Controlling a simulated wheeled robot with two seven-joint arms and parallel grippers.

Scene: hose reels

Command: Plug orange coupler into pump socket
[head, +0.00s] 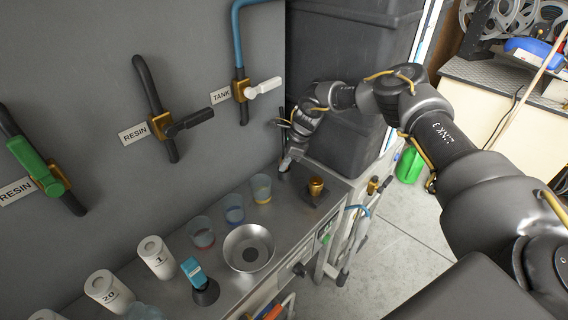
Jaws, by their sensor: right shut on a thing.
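My right gripper (289,158) reaches in from the right and points down at the back of the steel counter (219,271), close to the grey wall. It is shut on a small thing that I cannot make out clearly. I cannot tell if this is the orange coupler or part of the pump socket. No labelled pump socket can be made out. My left gripper is not in view.
Clear cups with coloured contents (234,210), a steel bowl (249,248), numbered white cylinders (156,256) and a blue-topped item (194,272) stand along the counter. Valves labelled RESIN and TANK (241,90) stick out from the wall. Dark bins (345,50) stand behind my right arm. Floor lies right.

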